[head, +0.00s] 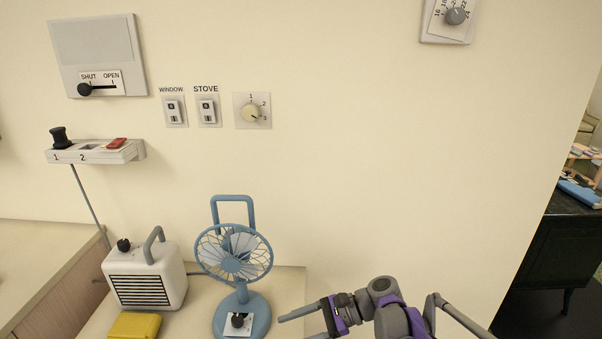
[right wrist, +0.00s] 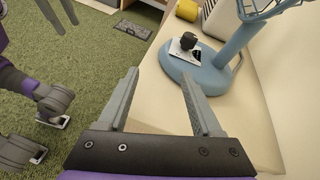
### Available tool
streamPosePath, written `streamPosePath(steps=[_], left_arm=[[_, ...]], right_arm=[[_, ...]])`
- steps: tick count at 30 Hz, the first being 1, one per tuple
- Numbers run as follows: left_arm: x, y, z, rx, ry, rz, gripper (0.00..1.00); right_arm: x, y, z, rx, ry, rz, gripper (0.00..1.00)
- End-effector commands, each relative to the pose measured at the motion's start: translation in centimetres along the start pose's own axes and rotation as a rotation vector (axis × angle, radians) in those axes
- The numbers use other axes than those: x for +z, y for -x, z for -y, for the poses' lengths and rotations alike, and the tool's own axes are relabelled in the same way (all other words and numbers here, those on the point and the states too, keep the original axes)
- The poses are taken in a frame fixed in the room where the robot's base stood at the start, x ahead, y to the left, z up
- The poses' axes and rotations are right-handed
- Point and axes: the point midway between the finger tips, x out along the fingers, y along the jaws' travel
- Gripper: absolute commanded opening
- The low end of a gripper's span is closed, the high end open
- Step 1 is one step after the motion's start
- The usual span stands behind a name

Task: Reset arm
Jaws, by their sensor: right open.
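My right gripper (head: 293,328) comes in at the bottom of the head view, just right of the blue fan's base. Its two fingers are apart with nothing between them. In the right wrist view the open fingers (right wrist: 160,80) point toward the table edge, with the fan base ahead on the right. My left gripper does not show in the head view. Two grey prongs (right wrist: 58,14) at the top left of the right wrist view may be its fingers, but they are cut off.
A blue fan (head: 233,254) stands on the pale table (head: 291,283), beside a white heater (head: 146,276) and a yellow block (head: 135,325). Wall switches, a dial and a small shelf (head: 97,152) are above. Green carpet (right wrist: 100,60) lies left of the table.

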Motion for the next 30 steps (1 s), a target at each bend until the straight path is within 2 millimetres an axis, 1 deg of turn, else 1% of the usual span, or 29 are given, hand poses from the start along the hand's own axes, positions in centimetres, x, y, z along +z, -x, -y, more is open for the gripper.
streamPosePath(steps=[1, 5, 7, 11, 12, 14, 15, 18, 21, 24, 29, 30], left_arm=[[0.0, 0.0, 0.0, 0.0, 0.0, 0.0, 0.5], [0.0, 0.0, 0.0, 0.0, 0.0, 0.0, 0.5], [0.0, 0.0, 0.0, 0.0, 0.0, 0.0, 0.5], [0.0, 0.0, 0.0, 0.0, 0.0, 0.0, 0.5], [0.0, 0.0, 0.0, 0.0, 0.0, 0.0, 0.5], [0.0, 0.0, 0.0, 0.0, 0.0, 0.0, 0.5], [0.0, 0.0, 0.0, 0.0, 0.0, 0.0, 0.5], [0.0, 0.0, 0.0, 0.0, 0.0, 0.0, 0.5], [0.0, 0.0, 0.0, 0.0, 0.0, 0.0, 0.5], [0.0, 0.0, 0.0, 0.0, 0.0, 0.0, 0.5], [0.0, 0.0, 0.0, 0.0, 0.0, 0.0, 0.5], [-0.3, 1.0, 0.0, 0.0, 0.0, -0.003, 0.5]], right_arm=[[0.4, 0.3, -1.7, 0.003, 0.057, -0.075, 0.66], [0.1, 1.5, -6.0, 0.032, 0.233, -0.283, 0.66], [-0.3, 2.4, -8.6, 0.064, 0.334, -0.392, 0.66], [-1.4, 4.3, -13.6, 0.15, 0.53, -0.59, 0.66], [-1.8, 5.0, -15.1, 0.184, 0.592, -0.649, 0.66], [-2.4, 6.0, -17.5, 0.242, 0.686, -0.734, 0.66], [-2.8, 6.7, -19.0, 0.283, 0.749, -0.787, 0.66], [-3.9, 8.3, -22.4, 0.39, 0.892, -0.903, 0.66], [-4.9, 9.7, -25.1, 0.493, 1.012, -0.993, 0.66], [-5.7, 10.8, -27.3, 0.59, 1.115, -1.064, 0.66], [-7.0, 12.3, -30.3, 0.748, 1.262, -1.155, 0.66], [-6.1, 12.8, -30.3, 0.763, 1.279, -1.166, 0.66]])
